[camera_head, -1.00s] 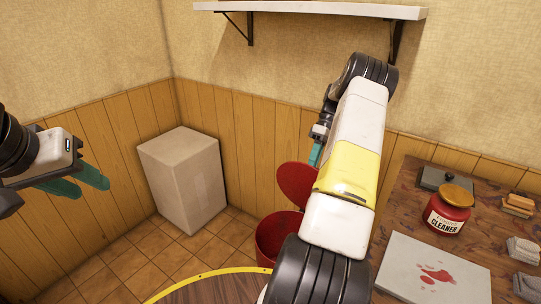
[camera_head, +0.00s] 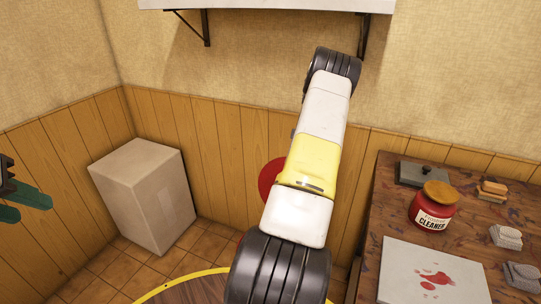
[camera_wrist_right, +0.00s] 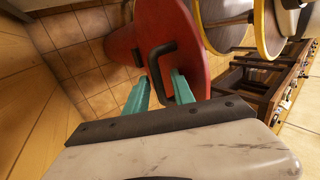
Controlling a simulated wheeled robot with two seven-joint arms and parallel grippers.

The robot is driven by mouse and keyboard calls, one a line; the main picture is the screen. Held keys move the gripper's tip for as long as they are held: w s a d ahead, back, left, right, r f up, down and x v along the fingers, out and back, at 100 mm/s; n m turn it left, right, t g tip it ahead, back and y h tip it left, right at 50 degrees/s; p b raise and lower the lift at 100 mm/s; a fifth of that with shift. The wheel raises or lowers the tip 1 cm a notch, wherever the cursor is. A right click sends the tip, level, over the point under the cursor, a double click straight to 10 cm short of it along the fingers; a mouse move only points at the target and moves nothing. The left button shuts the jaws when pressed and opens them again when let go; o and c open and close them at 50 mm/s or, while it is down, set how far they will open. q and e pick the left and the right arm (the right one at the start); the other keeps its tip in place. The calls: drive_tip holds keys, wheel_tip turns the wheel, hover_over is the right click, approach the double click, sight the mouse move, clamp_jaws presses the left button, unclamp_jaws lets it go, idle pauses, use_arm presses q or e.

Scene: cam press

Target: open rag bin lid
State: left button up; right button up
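The red rag bin lid (camera_head: 270,178) stands raised and tilted up, partly hidden behind my right arm in the head view. In the right wrist view the lid (camera_wrist_right: 180,25) fills the upper middle, with a dark handle (camera_wrist_right: 155,62) on its face. My right gripper (camera_wrist_right: 163,82) has its two teal fingers apart, close to the handle; the handle's lower end shows between them, and contact cannot be told. The red bin body (camera_wrist_right: 122,42) shows behind the lid in the wrist view. My left gripper (camera_head: 26,204) is at the left edge, empty, its teal fingers apart.
A round yellow-rimmed table (camera_head: 185,286) stands in front. A pale box (camera_head: 145,195) stands in the left corner. A wooden workbench (camera_head: 385,215) on the right holds a cleaner jar (camera_head: 432,208), a stained board (camera_head: 430,270) and several small items. A shelf (camera_head: 270,4) hangs above.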

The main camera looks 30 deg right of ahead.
drive_tip(key=v, duration=0.7)
drive_tip(key=shift+d+r, duration=0.2)
drive_tip(key=shift+r, duration=0.1)
